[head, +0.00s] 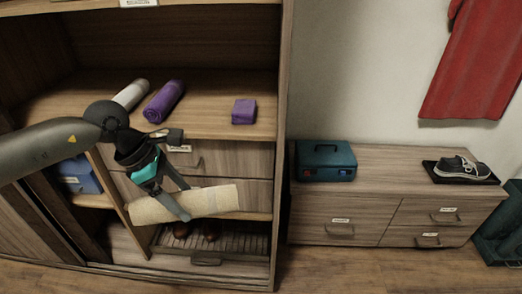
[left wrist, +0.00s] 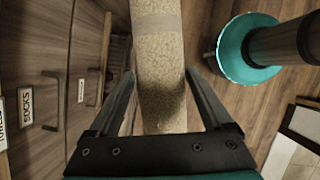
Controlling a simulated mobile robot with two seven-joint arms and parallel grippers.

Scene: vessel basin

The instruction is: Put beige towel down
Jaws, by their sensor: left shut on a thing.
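The beige towel (head: 215,200) is a rolled bundle with a paler band near one end. It is held lengthwise in front of the wooden cabinet, about level with the lower shelf. My left gripper (head: 178,203) is shut on it near its middle. In the left wrist view the towel (left wrist: 158,40) runs between the two fingers of the left gripper (left wrist: 159,78), away from the palm. The towel hides part of the lower shelf edge. My right gripper is not in view.
On the upper shelf (head: 215,120) lie a purple roll (head: 164,101), a pale roll (head: 131,95) and a folded purple cloth (head: 243,111); bare room lies between them. Dark shoes (head: 212,231) stand below. A dresser (head: 385,160) at right bears a teal case (head: 326,161) and a shoe (head: 461,168).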

